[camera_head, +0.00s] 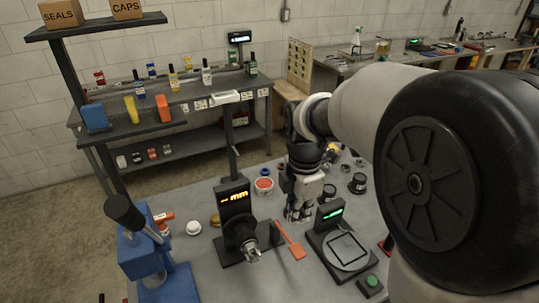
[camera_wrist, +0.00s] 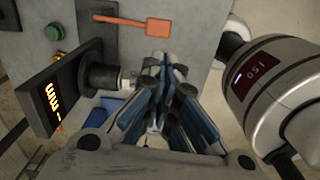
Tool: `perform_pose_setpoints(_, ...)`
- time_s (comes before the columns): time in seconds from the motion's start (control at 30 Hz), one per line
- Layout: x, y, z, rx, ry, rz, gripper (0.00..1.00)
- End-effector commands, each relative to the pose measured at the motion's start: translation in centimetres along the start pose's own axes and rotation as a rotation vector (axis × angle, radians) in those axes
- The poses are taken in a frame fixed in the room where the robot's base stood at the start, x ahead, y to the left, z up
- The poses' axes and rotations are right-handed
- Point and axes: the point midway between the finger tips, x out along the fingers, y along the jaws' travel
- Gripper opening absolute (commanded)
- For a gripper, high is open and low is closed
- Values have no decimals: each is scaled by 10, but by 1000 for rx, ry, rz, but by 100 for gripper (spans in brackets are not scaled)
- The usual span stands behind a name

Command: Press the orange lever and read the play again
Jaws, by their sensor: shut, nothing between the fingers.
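The orange lever (camera_head: 291,243) sticks out beside a black gauge stand (camera_head: 237,230) on the grey bench. Its flat orange paddle also shows in the wrist view (camera_wrist: 158,28). The gauge display (camera_head: 235,197) shows orange dashes and "mm", with no number that I can make out; it appears sideways in the wrist view (camera_wrist: 53,98). My gripper (camera_head: 297,215) is shut and empty, pointing down just behind the paddle in the head view. In the wrist view its fingertips (camera_wrist: 165,62) lie just below the paddle; I cannot tell whether they touch it.
A scale (camera_head: 345,250) with a green display and a green button (camera_head: 371,282) stands to the right. A blue press (camera_head: 155,260) stands to the left. Several small pots and dark fittings crowd the bench around my gripper. A shelf rack (camera_head: 170,105) stands behind.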

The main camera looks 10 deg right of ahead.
Motion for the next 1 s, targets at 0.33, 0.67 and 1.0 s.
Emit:
perform_pose_setpoints(0.33, 8, 8, 1, -92, 5, -18, 0)
perform_pose_setpoints(0.67, 23, 7, 1, -90, 5, -21, 0)
perform_pose_setpoints(1.0, 94, 5, 0, -89, 5, -22, 0)
